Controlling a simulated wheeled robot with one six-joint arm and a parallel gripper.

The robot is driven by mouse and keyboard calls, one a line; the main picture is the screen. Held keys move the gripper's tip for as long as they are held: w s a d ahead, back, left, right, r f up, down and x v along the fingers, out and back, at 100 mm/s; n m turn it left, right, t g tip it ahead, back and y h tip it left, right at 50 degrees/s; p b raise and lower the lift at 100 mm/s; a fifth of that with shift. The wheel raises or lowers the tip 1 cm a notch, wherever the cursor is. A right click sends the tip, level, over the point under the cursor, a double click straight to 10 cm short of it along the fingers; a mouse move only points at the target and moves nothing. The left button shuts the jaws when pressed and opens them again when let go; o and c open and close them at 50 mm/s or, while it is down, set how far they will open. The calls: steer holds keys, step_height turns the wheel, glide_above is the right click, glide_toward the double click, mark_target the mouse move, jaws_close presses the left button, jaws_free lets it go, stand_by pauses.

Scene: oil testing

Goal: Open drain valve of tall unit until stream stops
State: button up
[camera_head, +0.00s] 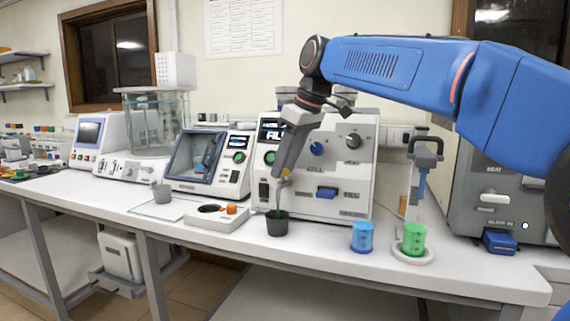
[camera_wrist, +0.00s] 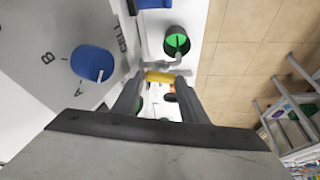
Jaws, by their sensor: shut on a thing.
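The tall white unit (camera_head: 345,190) stands on the bench, with a lit screen, knobs and a blue switch on its front. My gripper (camera_head: 284,174) reaches down in front of it and is shut on the yellow drain valve handle (camera_wrist: 160,77). In the wrist view the handle lies crosswise between my fingertips (camera_wrist: 155,80). A thin green stream (camera_head: 279,197) runs down below the valve into a dark cup (camera_head: 277,226). Green liquid shows inside the cup in the wrist view (camera_wrist: 176,42). The fingertips partly hide the valve.
A blue beaker (camera_head: 362,237) and a green beaker (camera_head: 413,240) stand to the right near the bench's front edge. A white block with an orange knob (camera_head: 232,210) is left of the cup. A blue selector knob (camera_wrist: 92,63) is close to my gripper.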

steer(key=shift+w+n+g, duration=0.1)
steer(key=shift+n+g, duration=0.3)
steer(key=shift+n, duration=0.7)
steer(key=shift+y, duration=0.3)
steer(key=o, duration=1)
steer(key=shift+o, duration=0.2)
